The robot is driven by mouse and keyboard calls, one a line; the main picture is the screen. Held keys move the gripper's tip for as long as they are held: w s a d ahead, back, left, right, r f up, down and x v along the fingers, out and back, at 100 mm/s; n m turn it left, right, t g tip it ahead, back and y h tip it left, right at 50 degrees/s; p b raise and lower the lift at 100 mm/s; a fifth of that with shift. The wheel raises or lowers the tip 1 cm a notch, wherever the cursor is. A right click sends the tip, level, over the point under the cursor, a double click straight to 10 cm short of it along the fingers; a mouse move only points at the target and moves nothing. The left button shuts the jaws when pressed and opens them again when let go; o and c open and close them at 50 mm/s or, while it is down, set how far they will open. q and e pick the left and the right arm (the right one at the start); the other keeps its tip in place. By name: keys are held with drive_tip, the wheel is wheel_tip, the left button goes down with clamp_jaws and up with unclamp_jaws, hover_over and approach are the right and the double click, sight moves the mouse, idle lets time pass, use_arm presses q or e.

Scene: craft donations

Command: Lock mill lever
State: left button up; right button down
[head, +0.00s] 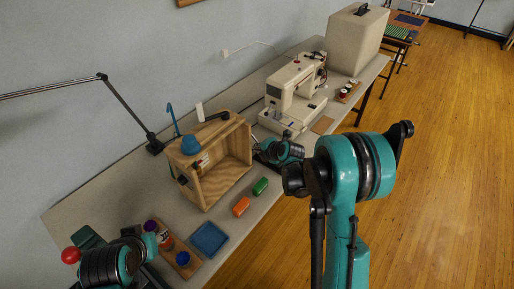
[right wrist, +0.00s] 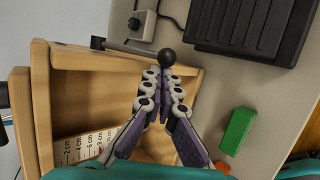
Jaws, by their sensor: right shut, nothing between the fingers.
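The open-fronted wooden box (head: 216,168), with a blue dome-shaped part (head: 190,145) and a dark bar (head: 217,116) on top, looks like the mill. In the right wrist view, a grey rod with a black ball knob (right wrist: 168,57) crosses the edge of the wooden box (right wrist: 110,62); it looks like the lever. My right gripper (right wrist: 162,76) is shut and empty, its fingertips right at the knob. Whether they touch it I cannot tell. In the head view my right gripper (head: 262,151) is beside the box's open side. My left gripper does not show clearly.
A sewing machine (head: 295,92) stands behind my right gripper. A green block (head: 260,186), an orange block (head: 241,206) and a blue tray (head: 209,239) lie in front of the box. A black ribbed block (right wrist: 250,25) lies close to the knob.

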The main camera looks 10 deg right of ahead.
drive_tip(key=shift+s+r+g+p, duration=0.1)
drive_tip(key=shift+r+g+p, duration=0.3)
drive_tip(key=shift+p, duration=0.1)
wheel_tip(320, 180, up, 8)
drive_tip(key=n+g+h+p, duration=0.1)
drive_tip(key=g+h+p, duration=0.5)
drive_tip(key=g+p, duration=0.1)
drive_tip(key=shift+w+a+n+g+p, duration=0.2)
drive_tip(key=shift+w+n+g+p, duration=0.15)
drive_tip(key=shift+g, duration=0.25)
idle(1.1)
drive_tip(key=shift+r+p, duration=0.5)
drive_tip(key=shift+r, duration=0.2)
